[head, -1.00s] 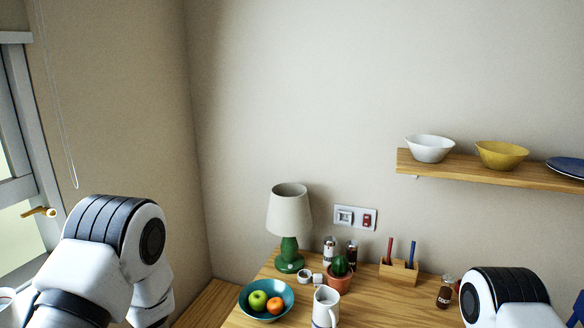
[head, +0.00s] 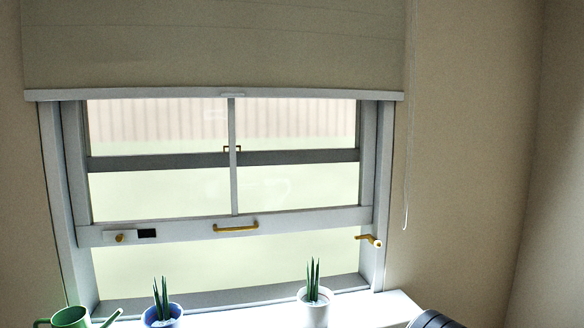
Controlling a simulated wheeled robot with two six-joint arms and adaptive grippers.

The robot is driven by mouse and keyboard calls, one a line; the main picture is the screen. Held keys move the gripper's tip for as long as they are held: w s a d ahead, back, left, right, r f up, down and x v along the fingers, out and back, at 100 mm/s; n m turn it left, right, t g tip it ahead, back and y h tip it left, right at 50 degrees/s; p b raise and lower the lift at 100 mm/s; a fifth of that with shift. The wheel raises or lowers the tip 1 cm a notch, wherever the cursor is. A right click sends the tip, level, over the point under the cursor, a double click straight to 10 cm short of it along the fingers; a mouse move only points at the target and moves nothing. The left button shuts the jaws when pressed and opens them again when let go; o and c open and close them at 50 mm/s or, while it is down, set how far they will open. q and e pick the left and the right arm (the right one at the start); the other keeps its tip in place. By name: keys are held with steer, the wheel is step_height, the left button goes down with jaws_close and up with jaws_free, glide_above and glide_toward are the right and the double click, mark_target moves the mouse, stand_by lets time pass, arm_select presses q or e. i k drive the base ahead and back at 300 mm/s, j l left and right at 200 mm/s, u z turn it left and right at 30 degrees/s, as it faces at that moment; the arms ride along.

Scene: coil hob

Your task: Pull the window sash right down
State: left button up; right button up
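The window sash (head: 300,222) shows in the head view as a pale frame with its bottom rail well above the sill, leaving an open gap below it. A brass pull handle (head: 236,228) sits at the middle of the bottom rail. A brass knob (head: 119,237) and a small dark plate are at the rail's left end. A brass lever (head: 369,240) is on the right side of the window frame. Neither gripper is in view; only a dark piece of my arm shows at the bottom right edge.
A blind (head: 215,45) covers the window's top, its cord (head: 407,150) hanging at the right. On the sill (head: 372,308) stand a white pot (head: 315,312) and a blue pot (head: 162,316) with spiky plants. A green watering can (head: 70,318) is at the lower left.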

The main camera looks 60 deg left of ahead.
mark_target(89, 234)
steer(key=u, duration=2.1)
steer(key=k+l+z, duration=0.2)
steer(key=i+l, duration=0.15)
steer(key=i, duration=0.2)
